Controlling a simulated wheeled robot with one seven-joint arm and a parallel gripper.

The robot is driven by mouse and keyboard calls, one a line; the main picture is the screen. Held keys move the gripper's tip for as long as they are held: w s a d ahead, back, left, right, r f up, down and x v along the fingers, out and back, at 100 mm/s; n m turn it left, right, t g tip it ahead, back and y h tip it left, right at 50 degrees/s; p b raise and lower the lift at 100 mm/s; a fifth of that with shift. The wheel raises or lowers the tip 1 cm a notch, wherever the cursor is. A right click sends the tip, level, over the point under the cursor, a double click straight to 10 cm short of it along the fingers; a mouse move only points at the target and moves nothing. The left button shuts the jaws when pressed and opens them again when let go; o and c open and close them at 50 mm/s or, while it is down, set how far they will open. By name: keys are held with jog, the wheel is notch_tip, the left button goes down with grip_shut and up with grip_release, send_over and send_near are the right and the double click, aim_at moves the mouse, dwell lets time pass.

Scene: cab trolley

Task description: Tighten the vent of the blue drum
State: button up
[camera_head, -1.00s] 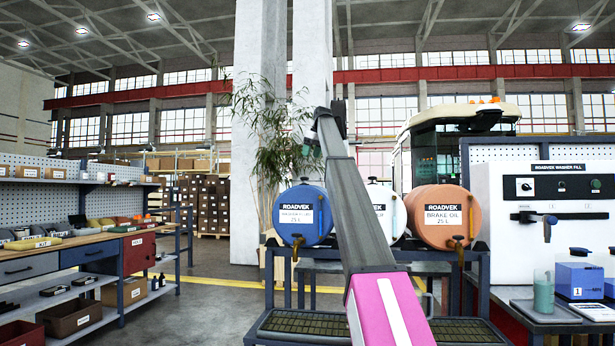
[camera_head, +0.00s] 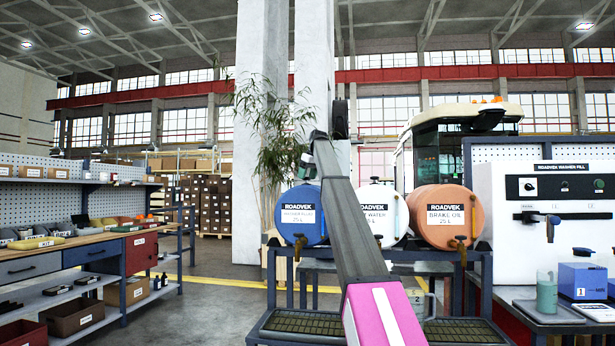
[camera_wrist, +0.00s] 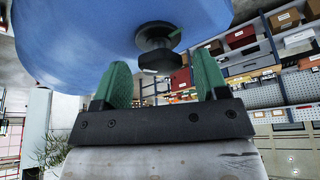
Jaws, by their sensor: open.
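The blue drum (camera_head: 301,222) lies on its side at the left of the drum stand, its label facing me. In the wrist view the drum (camera_wrist: 110,35) fills the top of the picture. Its black vent knob (camera_wrist: 160,52) stands out from the drum surface, with a wider head on a short stem. My gripper (camera_wrist: 161,78) is open, its two green fingers apart and empty. The knob shows between and just beyond the fingertips, with no visible contact. In the head view my gripper (camera_head: 307,166) is just above the drum's top; the vent cannot be made out there.
A white drum (camera_head: 375,208) and an orange drum (camera_head: 440,216) lie right of the blue one. My arm partly covers the white drum. A white washer-fill machine (camera_head: 545,215) stands at the right, a workbench (camera_head: 75,252) at the left.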

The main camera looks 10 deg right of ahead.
jog(key=shift+c, duration=0.3)
jog(key=c, duration=0.9)
jog(key=shift+o, duration=0.2)
jog(key=m+h, duration=0.1)
jog(key=m, duration=0.1)
jog(key=m+t, duration=0.1)
jog(key=m, duration=0.2)
jog(key=shift+s+a+h, duration=0.1)
jog(key=shift+a+h, duration=0.1)
jog(key=shift+h, duration=0.2)
jog(key=m+h, duration=0.1)
jog(key=m, duration=0.2)
jog(key=m+h, duration=0.1)
jog(key=m, duration=0.1)
jog(key=shift+a+m, duration=0.15)
jog(key=shift+m, duration=0.25)
jog(key=m+h, duration=0.1)
jog(key=m, duration=0.1)
jog(key=m+g+h, duration=0.1)
jog(key=m, duration=0.2)
jog(key=shift+a+m, duration=0.1)
jog(key=shift+m, duration=0.2)
jog(key=m, duration=0.2)
jog(key=m+g+h, duration=0.1)
jog(key=m+g, duration=0.1)
jog(key=m, duration=0.1)
jog(key=shift+w+a+m, duration=0.1)
jog(key=shift+w+m, duration=0.15)
jog(key=shift+m, duration=0.05)
